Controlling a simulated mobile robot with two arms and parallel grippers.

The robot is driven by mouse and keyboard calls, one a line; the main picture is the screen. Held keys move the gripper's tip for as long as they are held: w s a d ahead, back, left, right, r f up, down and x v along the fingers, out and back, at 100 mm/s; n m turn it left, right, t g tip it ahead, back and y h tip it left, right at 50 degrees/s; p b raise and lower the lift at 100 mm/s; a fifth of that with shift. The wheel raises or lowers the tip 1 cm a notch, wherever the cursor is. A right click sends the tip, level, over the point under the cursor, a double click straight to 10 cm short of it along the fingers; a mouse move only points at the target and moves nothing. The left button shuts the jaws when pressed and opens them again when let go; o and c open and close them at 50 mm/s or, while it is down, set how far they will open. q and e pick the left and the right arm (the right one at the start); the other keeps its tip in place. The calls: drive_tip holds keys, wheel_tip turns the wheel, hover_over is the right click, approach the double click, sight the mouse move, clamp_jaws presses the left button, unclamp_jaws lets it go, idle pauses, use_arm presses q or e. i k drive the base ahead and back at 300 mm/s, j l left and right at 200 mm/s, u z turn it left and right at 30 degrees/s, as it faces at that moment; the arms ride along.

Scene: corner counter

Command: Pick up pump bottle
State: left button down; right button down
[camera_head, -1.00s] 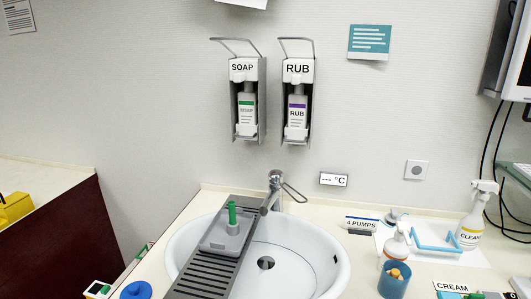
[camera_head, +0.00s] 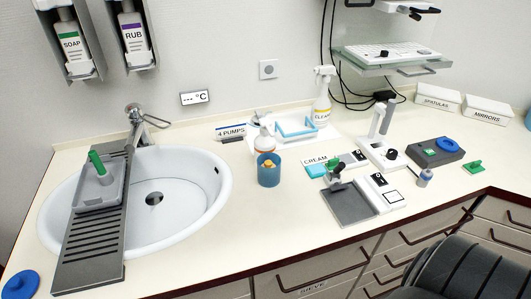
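A small white pump bottle (camera_head: 264,141) with an orange label stands on the counter, right of the sink and just behind a blue cup (camera_head: 268,174). The cup hides its lower part. A sign reading "4 PUMPS" (camera_head: 230,132) stands to its left. Two more bottles, SOAP (camera_head: 71,50) and RUB (camera_head: 132,33), sit in wall dispensers at the upper left. Neither of my grippers shows in this view.
A spray bottle (camera_head: 322,98) and a light blue frame (camera_head: 296,128) stand behind and right of the pump bottle. The sink (camera_head: 200,200) lies left, with a grey slatted board (camera_head: 92,240) across it. The counter in front of the cup is clear.

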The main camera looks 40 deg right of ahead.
sight(263, 143)
drive_tip(key=k+j, duration=0.2)
drive_tip(key=k, duration=0.25)
drive_tip(key=k+j+z, duration=0.1)
drive_tip(key=k, duration=0.4)
drive_tip(key=j, duration=0.1)
